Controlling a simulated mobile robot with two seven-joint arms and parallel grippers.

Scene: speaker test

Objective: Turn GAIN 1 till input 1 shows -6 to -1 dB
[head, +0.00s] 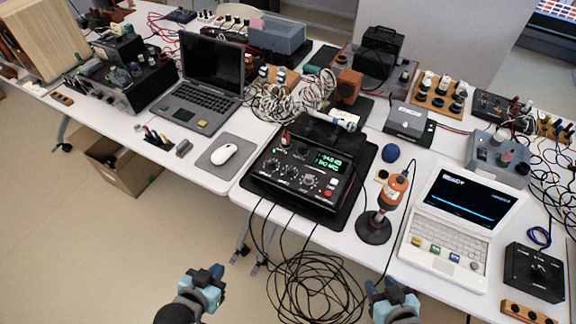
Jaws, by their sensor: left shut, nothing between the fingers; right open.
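A black audio interface (308,195) with several knobs and a small green display (328,161) sits on a dark mat at the middle of the table. Its display text is too small to read surely. A row of knobs (290,173) runs along its front; the GAIN 1 label cannot be read. My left gripper (209,276) is shut and empty, below and left of the interface, in front of the table. My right gripper (392,293) is open and empty, below and right of the interface, also short of the table. Neither gripper touches anything.
An orange device on a round black stand (373,228) is just right of the interface. A white laptop (448,220) is further right. A white mouse (224,153) and a dark laptop (205,85) are to the left. Black cables (315,288) hang off the front edge.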

